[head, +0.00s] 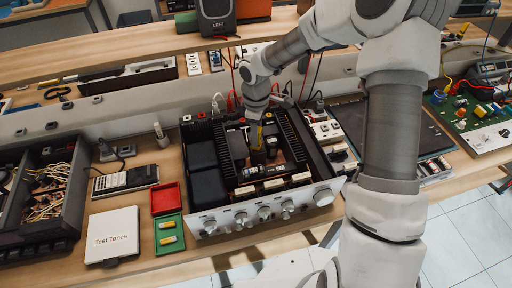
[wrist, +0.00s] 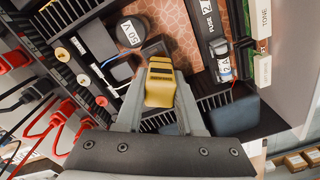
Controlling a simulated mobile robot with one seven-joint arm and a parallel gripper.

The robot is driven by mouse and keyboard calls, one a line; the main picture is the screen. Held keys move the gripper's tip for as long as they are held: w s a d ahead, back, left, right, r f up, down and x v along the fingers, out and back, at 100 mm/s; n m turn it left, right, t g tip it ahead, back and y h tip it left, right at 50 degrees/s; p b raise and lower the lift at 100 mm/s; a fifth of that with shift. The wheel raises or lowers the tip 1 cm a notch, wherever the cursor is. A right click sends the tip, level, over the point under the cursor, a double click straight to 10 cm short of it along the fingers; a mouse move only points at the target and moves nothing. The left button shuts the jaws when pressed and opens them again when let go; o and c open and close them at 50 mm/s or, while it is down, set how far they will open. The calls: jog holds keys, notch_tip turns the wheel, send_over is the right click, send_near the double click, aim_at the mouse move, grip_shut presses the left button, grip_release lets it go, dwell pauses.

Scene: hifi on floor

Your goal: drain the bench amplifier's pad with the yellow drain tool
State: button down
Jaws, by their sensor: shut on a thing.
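The bench amplifier (head: 265,208) stands open on the bench, its silver knobbed front panel facing me. My gripper (head: 257,136) reaches down into its chassis from above. It is shut on the yellow drain tool (wrist: 160,84), which sits between both fingers in the wrist view. The tool's far end points at the copper-coloured circuit board (wrist: 163,22), close to a round black capacitor marked 50 V (wrist: 131,31) and a dark block. I cannot tell whether the tool touches anything. The pad is not identifiable; the tool and fingers may hide it.
A fuse marked 2 A (wrist: 223,67) and finned heat sinks stand close around my gripper. Red and black cables (wrist: 65,120) plug into the back panel. Left of the amplifier lie a red tray (head: 165,198), a green tray (head: 169,234) with yellow-labelled pieces, and a Test Tones box (head: 112,236).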

jog(key=shift+r+p, duration=2.8)
jog(key=shift+r, duration=1.05)
